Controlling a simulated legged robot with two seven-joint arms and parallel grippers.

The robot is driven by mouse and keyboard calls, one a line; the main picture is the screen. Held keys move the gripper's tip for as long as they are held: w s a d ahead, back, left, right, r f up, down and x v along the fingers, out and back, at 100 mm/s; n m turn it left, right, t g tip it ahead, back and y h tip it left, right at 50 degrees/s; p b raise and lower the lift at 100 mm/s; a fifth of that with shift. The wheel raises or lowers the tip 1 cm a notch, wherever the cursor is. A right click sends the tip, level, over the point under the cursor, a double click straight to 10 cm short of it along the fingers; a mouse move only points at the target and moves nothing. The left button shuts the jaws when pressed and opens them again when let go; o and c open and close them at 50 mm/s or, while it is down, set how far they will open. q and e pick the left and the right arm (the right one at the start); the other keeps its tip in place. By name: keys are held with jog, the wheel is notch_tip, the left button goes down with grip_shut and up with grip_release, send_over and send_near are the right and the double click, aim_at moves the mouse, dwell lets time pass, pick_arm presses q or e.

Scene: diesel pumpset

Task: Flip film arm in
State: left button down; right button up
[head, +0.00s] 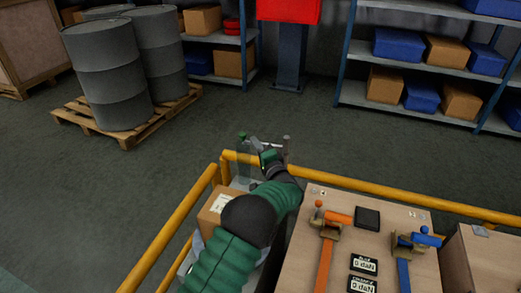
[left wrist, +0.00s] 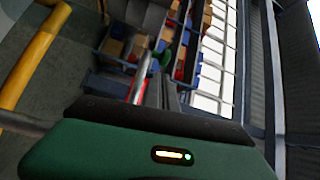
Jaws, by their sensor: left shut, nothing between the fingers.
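My left gripper (head: 272,156) is at the end of the green arm, at the far corner of the yellow rail. It is shut and holds nothing. Beside it on the left stands a pale, see-through upright piece with a green knob (head: 243,136). A short grey post (head: 286,142) stands just right of the gripper. I cannot tell which of these is the film arm, or whether the gripper touches either. In the left wrist view the green gripper body (left wrist: 150,150) fills the bottom, and a green part (left wrist: 143,64) shows beyond it. My right gripper is not in view.
A yellow rail (head: 395,202) borders the area. A cardboard box (head: 212,212) sits left of my arm. A wooden table (head: 312,200) on the right holds an orange lever device (head: 325,262), a blue one (head: 403,275) and small displays (head: 364,264). Drums (head: 105,75) and shelves stand behind.

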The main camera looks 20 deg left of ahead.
pick_arm(q)
jog(key=x, duration=0.4)
jog(key=shift+w+b, duration=0.2)
jog(key=shift+b, duration=0.1)
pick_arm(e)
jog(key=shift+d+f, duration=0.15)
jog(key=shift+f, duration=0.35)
pick_arm(q)
jog(key=shift+w, duration=0.25)
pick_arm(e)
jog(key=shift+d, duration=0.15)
pick_arm(q)
jog(key=shift+a+r, duration=0.1)
jog(key=shift+a, duration=0.1)
